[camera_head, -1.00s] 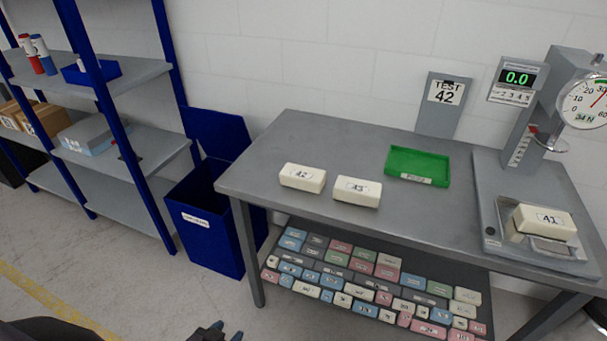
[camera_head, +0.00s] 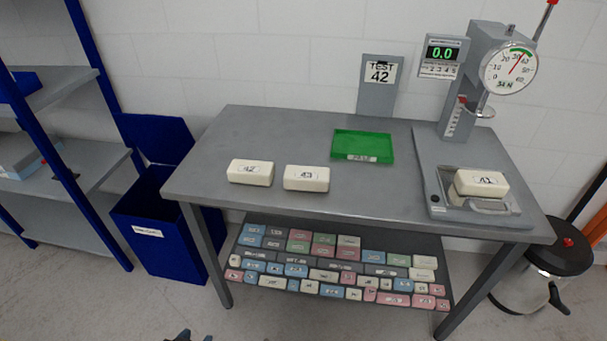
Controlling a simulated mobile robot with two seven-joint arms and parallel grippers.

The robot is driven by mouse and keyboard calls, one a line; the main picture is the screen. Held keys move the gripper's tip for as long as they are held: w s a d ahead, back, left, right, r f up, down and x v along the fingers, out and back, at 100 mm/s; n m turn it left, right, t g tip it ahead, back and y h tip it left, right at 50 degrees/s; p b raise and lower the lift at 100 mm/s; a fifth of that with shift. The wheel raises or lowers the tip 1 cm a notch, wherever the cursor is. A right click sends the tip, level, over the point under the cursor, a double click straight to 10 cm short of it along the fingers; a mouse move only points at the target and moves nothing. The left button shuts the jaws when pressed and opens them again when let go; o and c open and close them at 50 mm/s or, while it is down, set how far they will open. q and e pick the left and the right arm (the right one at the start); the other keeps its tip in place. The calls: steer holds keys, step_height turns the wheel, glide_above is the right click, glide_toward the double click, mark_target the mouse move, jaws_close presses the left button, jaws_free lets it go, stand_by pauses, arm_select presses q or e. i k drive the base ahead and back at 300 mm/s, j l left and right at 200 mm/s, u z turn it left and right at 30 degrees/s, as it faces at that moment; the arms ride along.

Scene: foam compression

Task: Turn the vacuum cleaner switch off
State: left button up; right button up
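The vacuum cleaner (camera_head: 527,285) is a light metal canister with a black lid, on the floor at the far right beside the table. A small red spot (camera_head: 567,241) shows on top of its lid; it may be the switch, but its setting is too small to tell. A black hose or post rises behind it at the right edge. The fingertips of my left gripper (camera_head: 195,337) just show at the bottom edge, apart and empty, far left of the vacuum cleaner. My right gripper is not in view.
The grey table (camera_head: 290,130) holds white foam blocks, a green tray (camera_head: 340,157) and a press with a dial (camera_head: 508,68). Its lower shelf is full of coloured blocks. A blue bin (camera_head: 158,235) and shelving stand left. The floor in front is open.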

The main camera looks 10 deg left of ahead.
mark_target(567, 242)
steer(key=z, duration=1.45)
steer(key=u, duration=0.4)
steer(key=i+l+u, duration=0.3)
steer(key=l+u, duration=0.35)
steer(key=i+l+u, duration=0.1)
steer(key=l, duration=0.2)
steer(key=i+l, duration=0.1)
steer(key=l, duration=0.2)
steer(key=i+l+u, duration=0.15)
steer(key=l, duration=0.2)
steer(key=k, duration=0.05)
